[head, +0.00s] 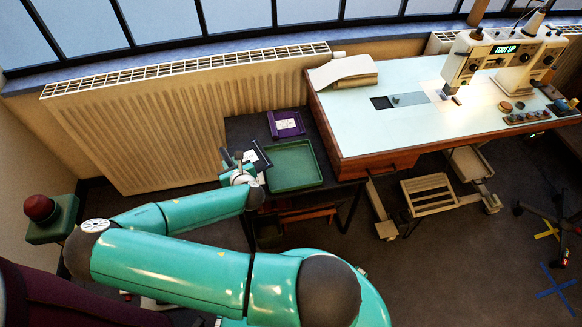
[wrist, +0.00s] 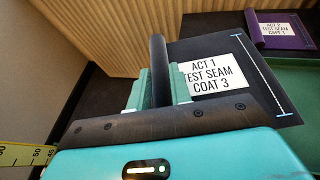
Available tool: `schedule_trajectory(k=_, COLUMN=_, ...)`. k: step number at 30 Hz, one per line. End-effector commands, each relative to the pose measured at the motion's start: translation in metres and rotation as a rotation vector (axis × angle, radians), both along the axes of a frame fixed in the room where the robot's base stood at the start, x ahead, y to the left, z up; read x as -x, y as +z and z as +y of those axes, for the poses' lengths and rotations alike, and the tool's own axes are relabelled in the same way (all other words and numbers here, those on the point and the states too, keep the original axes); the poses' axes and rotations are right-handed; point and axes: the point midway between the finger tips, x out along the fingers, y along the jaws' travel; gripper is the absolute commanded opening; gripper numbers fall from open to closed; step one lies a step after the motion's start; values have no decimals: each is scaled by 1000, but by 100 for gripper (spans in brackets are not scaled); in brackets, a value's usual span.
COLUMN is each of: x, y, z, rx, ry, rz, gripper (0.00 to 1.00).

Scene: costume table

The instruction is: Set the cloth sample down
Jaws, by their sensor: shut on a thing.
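The cloth sample (wrist: 262,98) is a flat dark piece with a white label reading "ACT 1 TEST SEAM COAT 3" and a pale stitched line along its right side. My gripper (wrist: 158,88) is shut on the dark upright ridge at its left edge, with a green finger pad on each side. In the head view, my gripper (head: 240,172) holds the sample (head: 259,158) at the left of the green tray (head: 293,166), over the dark side table (head: 240,128). I cannot tell whether the sample touches the table.
A purple sample (head: 286,124) labelled "ACT 2 TEST SEAM CAPE 1" lies behind the tray, which looks empty. The sewing table (head: 400,135) stands to the right, with a machine (head: 490,60) on it. A ribbed radiator (head: 180,120) is behind. A yellow measuring tape (wrist: 25,154) shows in the wrist view.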

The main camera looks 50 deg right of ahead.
Motion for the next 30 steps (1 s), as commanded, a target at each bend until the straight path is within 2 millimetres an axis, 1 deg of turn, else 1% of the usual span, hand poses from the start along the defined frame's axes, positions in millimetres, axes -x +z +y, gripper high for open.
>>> schedule_trajectory(k=1, x=11, y=1, z=-32, rx=4, ry=-58, rz=1, gripper=0)
schedule_trajectory(k=3, x=25, y=2, z=-68, rx=4, ry=-126, rz=1, gripper=0)
schedule_trajectory(k=4, x=32, y=2, z=-82, rx=4, ry=-154, rz=0, gripper=0)
schedule_trajectory(k=6, x=45, y=4, z=-109, rx=3, ry=-207, rz=0, gripper=0)
schedule_trajectory(k=9, x=60, y=5, z=-134, rx=4, ry=-259, rz=-2, gripper=0)
schedule_trajectory(k=10, x=63, y=6, z=-140, rx=3, ry=-269, rz=-2, gripper=0)
schedule_trajectory(k=12, x=67, y=3, z=-146, rx=2, ry=-283, rz=-2, gripper=0)
schedule_trajectory(k=14, x=68, y=-3, z=-149, rx=1, ry=-288, rz=-2, gripper=0)
schedule_trajectory(k=21, x=68, y=-47, z=-148, rx=1, ry=-290, rz=-3, gripper=0)
schedule_trajectory(k=26, x=66, y=-61, z=-146, rx=1, ry=-288, rz=-3, gripper=0)
schedule_trajectory(k=30, x=66, y=-80, z=-146, rx=1, ry=-290, rz=-3, gripper=0)
